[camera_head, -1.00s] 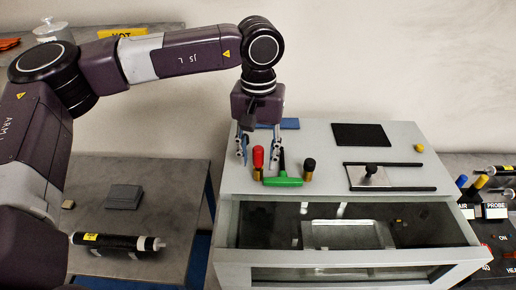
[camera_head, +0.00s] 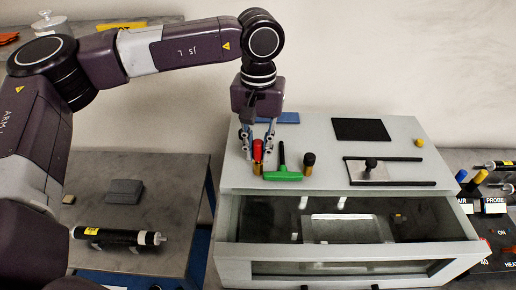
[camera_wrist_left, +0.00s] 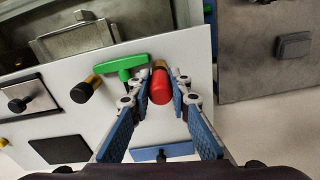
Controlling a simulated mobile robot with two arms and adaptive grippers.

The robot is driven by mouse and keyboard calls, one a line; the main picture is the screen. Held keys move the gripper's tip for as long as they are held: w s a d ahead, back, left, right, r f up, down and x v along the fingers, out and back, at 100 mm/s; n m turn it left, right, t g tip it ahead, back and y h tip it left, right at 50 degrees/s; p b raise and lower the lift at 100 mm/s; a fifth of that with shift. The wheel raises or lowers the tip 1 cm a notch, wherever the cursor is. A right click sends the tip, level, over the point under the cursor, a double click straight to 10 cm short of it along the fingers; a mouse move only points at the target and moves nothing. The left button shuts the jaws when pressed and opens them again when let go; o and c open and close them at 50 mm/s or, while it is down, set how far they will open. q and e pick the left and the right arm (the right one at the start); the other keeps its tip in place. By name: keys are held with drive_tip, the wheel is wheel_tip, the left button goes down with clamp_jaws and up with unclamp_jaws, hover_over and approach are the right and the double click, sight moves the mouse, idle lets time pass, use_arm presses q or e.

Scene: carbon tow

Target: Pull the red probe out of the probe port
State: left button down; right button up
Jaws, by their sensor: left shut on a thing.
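The red probe (camera_head: 257,150) stands in its port on the top of the white cabinet (camera_head: 310,130), with a brass-coloured collar at its base. My left gripper (camera_head: 258,146) reaches down from above and is shut on the red probe. In the left wrist view the red probe (camera_wrist_left: 161,88) sits between the two blue-padded fingers of my left gripper (camera_wrist_left: 161,88). The port opening itself is hidden under the probe. My right gripper is not in view.
A green T-handle (camera_head: 283,174) stands close to the probe's right, then a black-topped brass plug (camera_head: 309,160). A sliding plate with a black knob (camera_head: 370,168) lies between rails. A black pad (camera_head: 361,130) lies behind.

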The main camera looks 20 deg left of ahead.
use_arm(q)
drive_tip(key=shift+r+p, duration=1.2)
drive_tip(key=shift+r, duration=1.05)
drive_tip(key=shift+r+p, duration=0.75)
drive_tip(key=shift+r, duration=0.75)
drive_tip(key=shift+r, duration=0.1)
drive_tip(key=shift+r+p, duration=0.8)
drive_tip(key=shift+r, duration=0.6)
drive_tip(key=shift+r, duration=0.15)
drive_tip(key=shift+r+p, duration=0.9)
drive_tip(key=shift+r, duration=0.45)
